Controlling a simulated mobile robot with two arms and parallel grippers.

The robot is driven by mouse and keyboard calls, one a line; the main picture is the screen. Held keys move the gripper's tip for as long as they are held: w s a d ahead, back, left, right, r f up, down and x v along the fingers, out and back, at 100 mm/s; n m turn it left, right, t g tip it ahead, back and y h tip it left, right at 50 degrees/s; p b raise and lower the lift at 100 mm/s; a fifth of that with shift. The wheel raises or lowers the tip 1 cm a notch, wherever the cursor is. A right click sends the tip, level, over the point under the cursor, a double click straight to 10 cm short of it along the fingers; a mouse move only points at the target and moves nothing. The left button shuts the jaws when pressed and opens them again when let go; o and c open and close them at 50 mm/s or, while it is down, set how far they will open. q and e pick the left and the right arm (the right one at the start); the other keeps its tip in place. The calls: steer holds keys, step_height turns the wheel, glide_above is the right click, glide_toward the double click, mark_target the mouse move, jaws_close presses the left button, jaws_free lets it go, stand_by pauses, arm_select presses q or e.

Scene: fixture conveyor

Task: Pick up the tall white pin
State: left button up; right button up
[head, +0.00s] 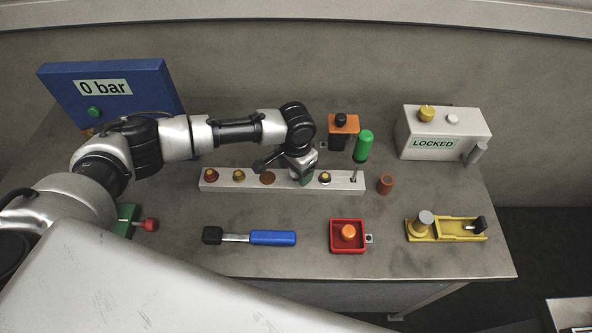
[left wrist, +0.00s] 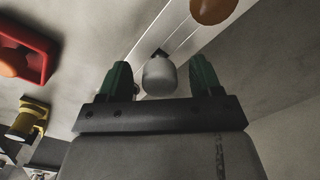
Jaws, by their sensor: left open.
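A white pin with a rounded end (left wrist: 159,76) shows in the left wrist view, over the long white rail. My left gripper (head: 303,177) is above the rail in the head view and hides the pin there. Its two green fingertips also show in the left wrist view (left wrist: 161,80). They are open, one on each side of the pin, with visible gaps. I cannot tell the finger height against the pin. The white rail (head: 222,187) carries several round pieces. My right gripper is not in view.
A brown round piece (head: 267,178) and a yellow-topped piece (head: 325,178) flank the gripper on the rail. A thin grey rod (head: 355,172) stands at its right end. A green cylinder (head: 363,146) stands behind. A red box (head: 347,236) and blue-handled tool (head: 272,238) lie in front.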

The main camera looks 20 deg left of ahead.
arm_select(q)
jaws_close()
steer(key=shift+r, duration=0.1)
